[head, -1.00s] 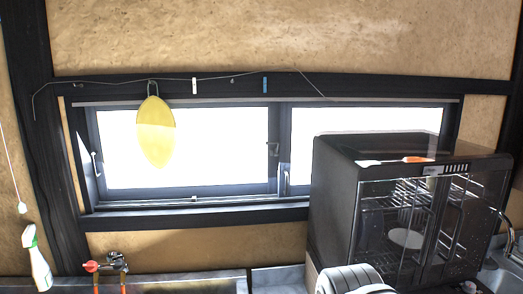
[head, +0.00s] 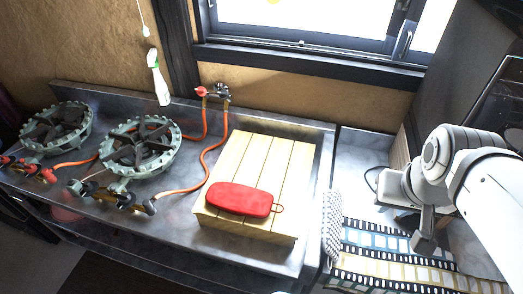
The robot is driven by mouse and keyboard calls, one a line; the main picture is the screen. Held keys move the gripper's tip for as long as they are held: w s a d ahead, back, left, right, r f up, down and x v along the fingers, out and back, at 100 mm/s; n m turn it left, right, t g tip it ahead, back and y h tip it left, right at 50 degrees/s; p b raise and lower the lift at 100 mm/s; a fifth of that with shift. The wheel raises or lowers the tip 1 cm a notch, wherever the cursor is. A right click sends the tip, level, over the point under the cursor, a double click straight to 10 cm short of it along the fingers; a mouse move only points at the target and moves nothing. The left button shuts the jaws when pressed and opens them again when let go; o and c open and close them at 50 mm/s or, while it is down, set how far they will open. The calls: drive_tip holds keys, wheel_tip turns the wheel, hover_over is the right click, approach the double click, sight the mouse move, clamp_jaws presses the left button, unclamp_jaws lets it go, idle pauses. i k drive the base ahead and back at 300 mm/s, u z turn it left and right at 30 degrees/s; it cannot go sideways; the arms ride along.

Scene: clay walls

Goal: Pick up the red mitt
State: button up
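The red mitt (head: 238,199) lies flat on a pale slatted wooden board (head: 262,160), near its front left part. A small loop sticks out from the mitt's right end. My white and grey arm comes in from the right edge. My gripper (head: 424,238) seems to be the grey end part pointing down, well to the right of the mitt and apart from it. Its fingers are too unclear to tell whether they are open or shut.
Two gas burners (head: 140,146) (head: 56,128) with orange hoses stand left of the board on the metal counter. A white and green spray bottle (head: 158,78) is behind. A film-strip patterned mat (head: 385,268) lies at the right. A window is above.

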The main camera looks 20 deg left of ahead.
sight(237, 199)
drive_tip(key=u, duration=0.05)
drive_tip(key=k, duration=0.5)
drive_tip(key=z, duration=1.4)
drive_tip(key=k, duration=0.95)
drive_tip(key=u, duration=1.35)
drive_tip(key=i, duration=1)
drive_tip(key=u, duration=0.05)
